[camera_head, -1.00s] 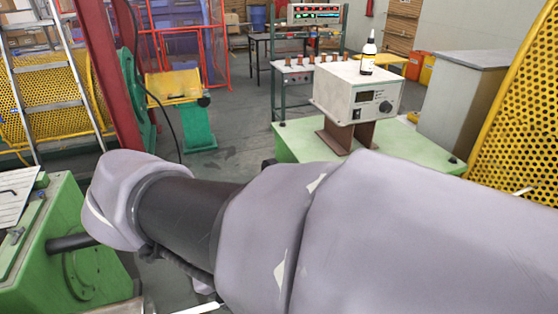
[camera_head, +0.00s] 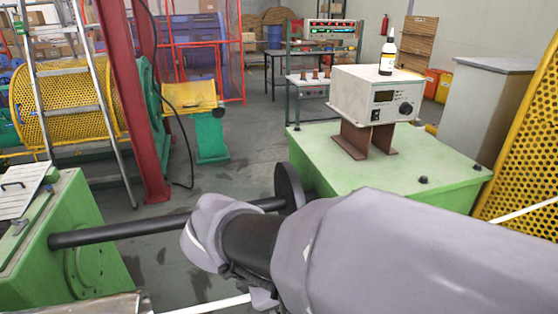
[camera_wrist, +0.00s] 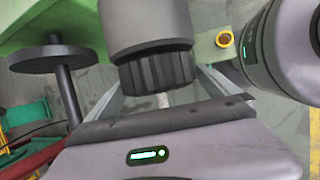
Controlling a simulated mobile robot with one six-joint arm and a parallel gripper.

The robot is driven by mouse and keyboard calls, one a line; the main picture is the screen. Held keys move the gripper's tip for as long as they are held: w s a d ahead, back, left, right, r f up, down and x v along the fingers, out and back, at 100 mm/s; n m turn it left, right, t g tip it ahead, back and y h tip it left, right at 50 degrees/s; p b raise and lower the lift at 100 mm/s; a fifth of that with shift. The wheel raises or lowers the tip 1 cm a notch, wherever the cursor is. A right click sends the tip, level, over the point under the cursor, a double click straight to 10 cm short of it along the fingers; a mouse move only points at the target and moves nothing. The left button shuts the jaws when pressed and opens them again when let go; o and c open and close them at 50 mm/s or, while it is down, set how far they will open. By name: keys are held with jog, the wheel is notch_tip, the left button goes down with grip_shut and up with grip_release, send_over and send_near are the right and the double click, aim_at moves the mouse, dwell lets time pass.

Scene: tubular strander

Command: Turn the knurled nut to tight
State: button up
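In the wrist view a dark ribbed ring, which looks like the knurled nut (camera_wrist: 155,72), sits at the lower end of a thick grey cylinder (camera_wrist: 148,22). My gripper (camera_wrist: 160,82) points toward it from below, its two thin metal fingers spread apart, one toward each side of the nut. The fingertips are partly hidden behind the nut, and contact cannot be made out. A short pale rod (camera_wrist: 162,100) shows below the nut. In the head view my covered arm hides the gripper and the nut.
A dark shaft (camera_head: 120,231) runs from the green machine block (camera_head: 88,258) to a round disc (camera_head: 289,187), close beyond my arm; the disc also shows in the wrist view (camera_wrist: 45,60). A green cabinet (camera_head: 340,180) carries a control box (camera_head: 375,95) with a bottle (camera_head: 388,52).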

jog(key=c, duration=1.2)
jog(key=shift+o, duration=0.2)
jog(key=shift+f+b, duration=0.1)
jog(key=shift+b, duration=0.4)
jog(key=t+b, duration=0.2)
jog(key=b, duration=0.1)
jog(key=shift+f+m+y, duration=0.2)
jog(key=shift+m+y, duration=0.1)
jog(key=t+b, duration=0.1)
jog(key=b, duration=0.1)
jog(key=shift+t+b, duration=0.3)
jog(key=shift+t, duration=0.1)
jog(key=shift+r+m+t+y+b, duration=0.2)
jog(key=shift+m+t+y+b, duration=0.2)
jog(key=shift+t+b, duration=0.6)
jog(key=shift+r+m+t, duration=0.15)
jog(key=shift+m+t, duration=0.15)
jog(key=shift+t, duration=0.9)
